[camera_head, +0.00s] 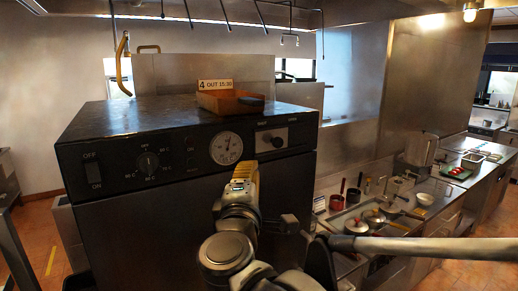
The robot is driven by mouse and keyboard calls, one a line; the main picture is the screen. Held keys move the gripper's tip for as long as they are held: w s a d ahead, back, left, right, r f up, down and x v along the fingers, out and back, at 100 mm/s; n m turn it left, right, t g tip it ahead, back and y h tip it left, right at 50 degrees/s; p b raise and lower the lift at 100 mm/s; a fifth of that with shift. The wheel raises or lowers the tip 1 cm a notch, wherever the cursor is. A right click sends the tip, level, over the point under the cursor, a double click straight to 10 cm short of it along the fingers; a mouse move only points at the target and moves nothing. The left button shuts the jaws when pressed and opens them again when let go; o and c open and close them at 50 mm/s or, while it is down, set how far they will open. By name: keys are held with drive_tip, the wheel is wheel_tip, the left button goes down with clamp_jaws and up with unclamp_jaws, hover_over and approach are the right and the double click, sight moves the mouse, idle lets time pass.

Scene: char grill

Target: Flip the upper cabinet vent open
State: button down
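A dark cabinet (120,215) with a front control panel fills the left and middle of the head view. The panel carries an OFF switch (93,175), a black knob (148,162), a round white-faced gauge (226,148) and a small silver knob on a dark plate (272,139) at the right. No part is clearly readable as the vent; the silver knob may be its control. My gripper (241,180) is in front of the panel, just below the gauge, at the end of my raised arm. It is seen from behind, and its fingers and any contact are unclear.
A dark latch-like block (285,224) is right of my gripper. A long grey bar (430,246) on a black bracket crosses the lower right. A wooden tray (229,101) and a "4 OUT 15:30" sign (215,85) sit on top. Pots stand on the right counter.

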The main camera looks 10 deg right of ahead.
drive_tip(key=p, duration=0.2)
approach(268, 139)
drive_tip(key=w, duration=0.2)
drive_tip(key=w+a, duration=0.1)
drive_tip(key=w, duration=0.1)
drive_tip(key=shift+a, duration=0.15)
drive_tip(key=shift+w+d+r, duration=0.1)
drive_tip(key=shift+w+d, duration=0.15)
drive_tip(key=shift+d, duration=0.3)
drive_tip(key=shift+w+d+r, duration=0.1)
drive_tip(key=shift+w+d, duration=0.1)
drive_tip(key=shift+d, duration=0.35)
drive_tip(key=shift+w+d, duration=0.1)
drive_tip(key=shift+d, duration=0.4)
drive_tip(key=shift+w, duration=0.15)
